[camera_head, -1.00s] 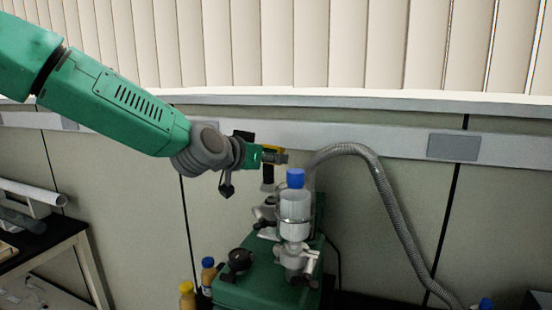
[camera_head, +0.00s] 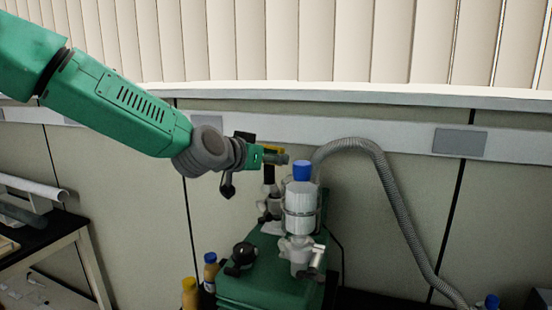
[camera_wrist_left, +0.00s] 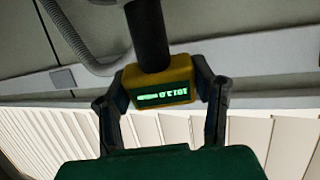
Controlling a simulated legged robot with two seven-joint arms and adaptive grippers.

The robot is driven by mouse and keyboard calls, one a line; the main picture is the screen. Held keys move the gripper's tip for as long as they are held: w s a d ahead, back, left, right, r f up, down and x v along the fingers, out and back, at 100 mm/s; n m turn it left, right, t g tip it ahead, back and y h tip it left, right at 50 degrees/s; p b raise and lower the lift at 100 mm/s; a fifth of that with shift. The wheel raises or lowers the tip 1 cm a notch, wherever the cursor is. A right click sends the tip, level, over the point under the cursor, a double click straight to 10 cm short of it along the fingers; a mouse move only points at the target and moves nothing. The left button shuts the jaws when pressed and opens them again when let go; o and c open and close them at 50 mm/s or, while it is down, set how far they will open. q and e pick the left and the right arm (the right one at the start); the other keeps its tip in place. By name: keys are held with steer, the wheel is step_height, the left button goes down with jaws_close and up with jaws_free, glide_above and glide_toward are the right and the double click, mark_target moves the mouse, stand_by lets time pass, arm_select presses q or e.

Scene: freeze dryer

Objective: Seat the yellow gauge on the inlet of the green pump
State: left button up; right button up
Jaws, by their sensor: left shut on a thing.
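The yellow gauge (camera_head: 273,148) is held upright by my left gripper (camera_head: 275,157), above the back of the green pump (camera_head: 250,285). In the left wrist view the gauge (camera_wrist_left: 160,82) sits between the two fingers (camera_wrist_left: 163,88), its lit green display facing the camera. Its black stem (camera_wrist_left: 148,35) runs up that picture; in the head view the stem points down toward pale fittings (camera_head: 270,207) on the pump. I cannot tell whether the stem touches an inlet there. The fittings are partly hidden by a clear blue-capped vessel (camera_head: 301,210). My right gripper is not in view.
A grey corrugated hose (camera_head: 395,190) arches up behind the vessel and down to the right. A black knob (camera_head: 241,258) is on the pump's top. Bottles (camera_head: 210,270) stand left of the pump. A wall ledge and blinds are behind. A side bench (camera_head: 45,228) is at left.

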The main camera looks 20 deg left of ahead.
arm_select(q)
steer(key=shift+a, duration=0.6)
steer(key=shift+d, duration=0.25)
steer(key=shift+d+r, duration=0.1)
steer(key=shift+d, duration=1.6)
steer(key=shift+a, duration=1.1)
steer(key=shift+d+p, duration=0.3)
steer(key=shift+d, duration=1.05)
steer(key=shift+a, duration=0.45)
steer(key=shift+d, duration=0.4)
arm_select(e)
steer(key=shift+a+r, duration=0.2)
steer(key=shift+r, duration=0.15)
arm_select(q)
steer(key=shift+a+f, duration=0.15)
steer(key=shift+f, duration=0.25)
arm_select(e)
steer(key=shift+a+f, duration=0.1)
